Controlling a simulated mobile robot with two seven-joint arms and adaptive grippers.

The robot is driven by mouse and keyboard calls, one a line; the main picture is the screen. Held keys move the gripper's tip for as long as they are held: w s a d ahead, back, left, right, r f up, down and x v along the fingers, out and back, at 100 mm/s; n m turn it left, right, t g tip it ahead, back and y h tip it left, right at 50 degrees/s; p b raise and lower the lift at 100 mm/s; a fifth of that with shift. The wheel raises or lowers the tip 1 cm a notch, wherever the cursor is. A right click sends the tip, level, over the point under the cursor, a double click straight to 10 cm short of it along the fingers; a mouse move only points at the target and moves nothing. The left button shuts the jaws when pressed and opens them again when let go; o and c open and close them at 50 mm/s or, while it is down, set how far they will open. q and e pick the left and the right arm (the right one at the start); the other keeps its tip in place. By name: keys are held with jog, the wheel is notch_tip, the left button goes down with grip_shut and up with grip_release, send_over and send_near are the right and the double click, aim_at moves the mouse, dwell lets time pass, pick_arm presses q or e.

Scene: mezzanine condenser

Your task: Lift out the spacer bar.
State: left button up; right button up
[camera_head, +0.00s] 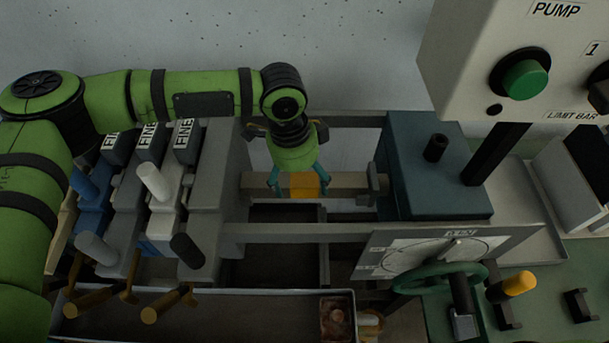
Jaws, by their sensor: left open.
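The spacer bar (345,182) is a tan bar lying level across the gap between the grey plate block at left and the dark teal block (436,165) at right. It has an orange band (305,187) in its middle. My left gripper (298,188) points down over the bar, its teal fingers apart on the left and right of the orange band. The gripper is open, and I cannot tell whether the fingers touch the bar. My right gripper is not in view.
A grey rail (285,232) runs in front of the bar, with a dark opening below. Handled blocks marked FINE (150,143) stand at left. A pump control box (500,65) overhangs at right. A green handwheel (440,278) and a dial stand front right.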

aim_at(304, 183)
pick_arm(q)
jog(key=f, duration=0.1)
jog(key=f+p, duration=0.1)
jog(key=f, duration=0.1)
jog(key=shift+w+d+f, duration=0.25)
jog(key=shift+d+f, duration=0.05)
jog(key=shift+d, duration=0.05)
jog(key=shift+w+f, duration=0.2)
jog(key=shift+f, duration=0.1)
jog(key=shift+a, duration=0.1)
jog(key=shift+s, duration=0.15)
jog(key=c, duration=0.4)
grip_shut()
jog(key=shift+r, duration=0.25)
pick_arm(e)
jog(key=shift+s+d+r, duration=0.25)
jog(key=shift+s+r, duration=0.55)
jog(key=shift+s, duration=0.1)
